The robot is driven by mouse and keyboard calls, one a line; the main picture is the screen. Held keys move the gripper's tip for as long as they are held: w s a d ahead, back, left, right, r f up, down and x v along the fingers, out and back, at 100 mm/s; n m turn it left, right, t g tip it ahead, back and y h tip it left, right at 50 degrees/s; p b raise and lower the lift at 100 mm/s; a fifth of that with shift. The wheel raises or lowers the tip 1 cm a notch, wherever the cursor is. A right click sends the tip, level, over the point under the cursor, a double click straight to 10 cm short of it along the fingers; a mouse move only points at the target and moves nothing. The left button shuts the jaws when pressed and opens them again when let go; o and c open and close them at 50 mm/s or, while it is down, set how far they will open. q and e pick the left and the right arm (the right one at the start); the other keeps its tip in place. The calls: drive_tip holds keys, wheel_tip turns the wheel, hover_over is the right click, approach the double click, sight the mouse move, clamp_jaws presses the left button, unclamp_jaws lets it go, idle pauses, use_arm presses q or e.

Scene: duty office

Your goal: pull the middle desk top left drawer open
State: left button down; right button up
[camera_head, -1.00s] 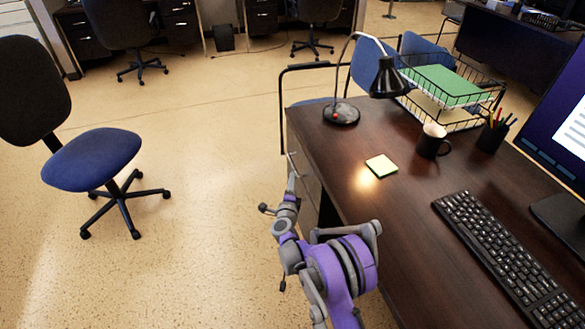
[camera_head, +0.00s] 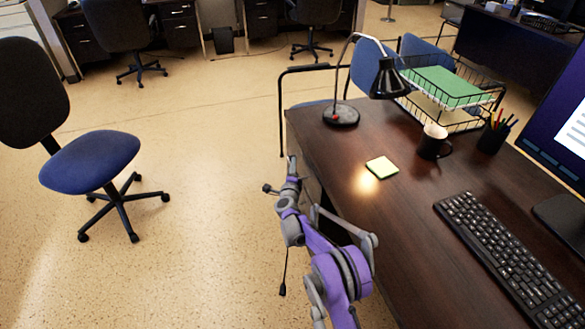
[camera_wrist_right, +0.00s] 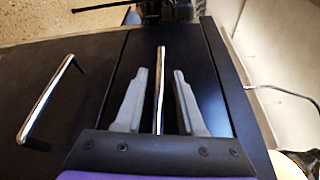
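The middle desk (camera_head: 400,225) has a dark wooden top and fills the right of the head view. In the right wrist view a dark drawer front (camera_wrist_right: 208,80) with a straight metal bar handle (camera_wrist_right: 161,75) lies straight ahead. My right gripper (camera_wrist_right: 160,95) is open, with one grey finger on each side of this handle and a gap on both sides. The drawer looks flush with its surround. In the head view my right gripper (camera_head: 292,166) is at the desk's left side, small and partly merged with the drawer edge. My left gripper is not in view.
A second drawer front with its own metal handle (camera_wrist_right: 48,100) lies to the left in the wrist view. A lamp (camera_head: 341,115), sticky notes (camera_head: 381,167), a mug (camera_head: 432,142) and a keyboard (camera_head: 505,255) stand on the desk. A blue chair (camera_head: 90,160) stands left; floor between is clear.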

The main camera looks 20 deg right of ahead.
clamp_jaws()
idle(1.2)
